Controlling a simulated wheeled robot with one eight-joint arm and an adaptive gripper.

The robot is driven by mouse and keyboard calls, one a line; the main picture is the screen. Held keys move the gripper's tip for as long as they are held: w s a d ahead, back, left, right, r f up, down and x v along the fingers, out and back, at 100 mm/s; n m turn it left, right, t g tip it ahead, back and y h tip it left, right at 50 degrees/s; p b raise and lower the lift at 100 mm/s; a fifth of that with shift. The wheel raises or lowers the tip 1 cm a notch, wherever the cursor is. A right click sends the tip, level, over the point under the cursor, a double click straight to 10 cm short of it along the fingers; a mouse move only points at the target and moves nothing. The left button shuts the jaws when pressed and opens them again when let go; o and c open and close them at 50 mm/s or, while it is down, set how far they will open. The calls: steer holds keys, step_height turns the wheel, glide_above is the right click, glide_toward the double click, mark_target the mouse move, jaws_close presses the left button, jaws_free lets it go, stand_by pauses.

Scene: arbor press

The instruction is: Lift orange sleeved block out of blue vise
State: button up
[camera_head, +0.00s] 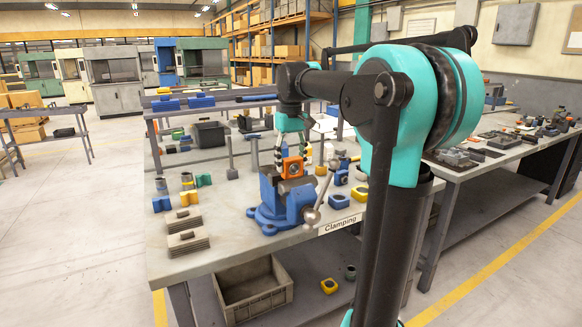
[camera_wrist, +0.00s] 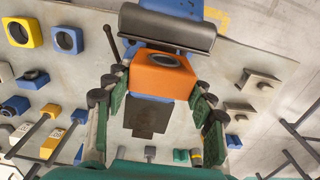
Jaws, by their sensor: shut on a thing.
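The orange sleeved block (camera_head: 292,167) is a box with a round dark opening, at the top of the blue vise (camera_head: 272,216) in the head view. My gripper (camera_head: 292,143) comes down from above and is shut on it. In the wrist view the orange block (camera_wrist: 160,76) sits between the green-padded fingers of my gripper (camera_wrist: 155,90), with the grey vise jaw (camera_wrist: 165,27) just beyond it. The block's lower part is hidden in the head view, so I cannot tell whether it is clear of the jaws.
The vise handle (camera_head: 311,215) sticks out at the front right. Blue and yellow blocks (camera_head: 338,201) stand right of the vise. Stacked plates (camera_head: 187,240) and small blocks lie at the left. A grey bin (camera_head: 252,290) is on the lower shelf.

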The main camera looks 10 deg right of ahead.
mark_target(291, 158)
steer(key=shift+r, duration=1.7)
steer(key=shift+c, duration=0.7)
